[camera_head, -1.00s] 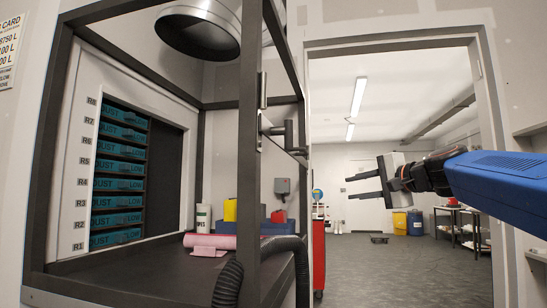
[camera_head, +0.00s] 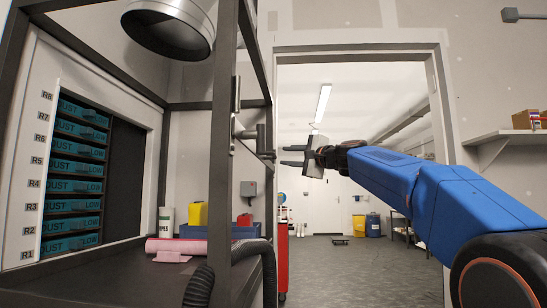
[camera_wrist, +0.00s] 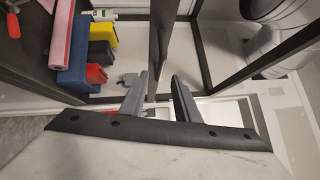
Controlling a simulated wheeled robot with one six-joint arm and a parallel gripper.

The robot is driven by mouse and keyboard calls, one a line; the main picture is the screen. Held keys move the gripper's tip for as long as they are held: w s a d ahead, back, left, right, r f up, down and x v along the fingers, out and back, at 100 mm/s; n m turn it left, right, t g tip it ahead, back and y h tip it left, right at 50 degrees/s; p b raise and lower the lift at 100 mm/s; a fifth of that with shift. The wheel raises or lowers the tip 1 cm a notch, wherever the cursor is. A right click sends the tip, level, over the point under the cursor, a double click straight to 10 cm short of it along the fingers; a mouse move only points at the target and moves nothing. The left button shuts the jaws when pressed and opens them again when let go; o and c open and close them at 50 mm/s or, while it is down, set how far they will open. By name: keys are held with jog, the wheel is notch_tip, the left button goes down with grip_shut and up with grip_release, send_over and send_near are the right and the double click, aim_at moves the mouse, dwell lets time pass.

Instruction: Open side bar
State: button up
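A dark handle-like bar (camera_head: 259,138) sticks out from the side of the black frame's front post (camera_head: 222,170), next to a small metal plate; I take it to be the side bar. My gripper (camera_head: 283,156) is to the right of it, with its two fingers pointing left, apart and empty. The wrist view also shows my gripper (camera_wrist: 161,78) open, with a dark upright of the frame (camera_wrist: 161,40) showing in line with the gap between the fingers. I cannot tell how far the fingertips are from the bar; no contact is visible.
The bench holds a pink roll (camera_head: 170,246), a blue bin (camera_head: 215,231) and a yellow container (camera_head: 198,214). A ribbed black hose (camera_head: 255,257) hangs at the frame's front. A metal duct (camera_head: 168,28) is overhead. The doorway behind is open; a wall shelf (camera_head: 505,138) is at right.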

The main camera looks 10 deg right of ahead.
aim_at(274, 155)
jog(key=x, duration=0.8)
jog(key=shift+w+a, duration=0.1)
jog(key=shift+w, duration=0.1)
jog(key=shift+c, duration=0.6)
grip_shut()
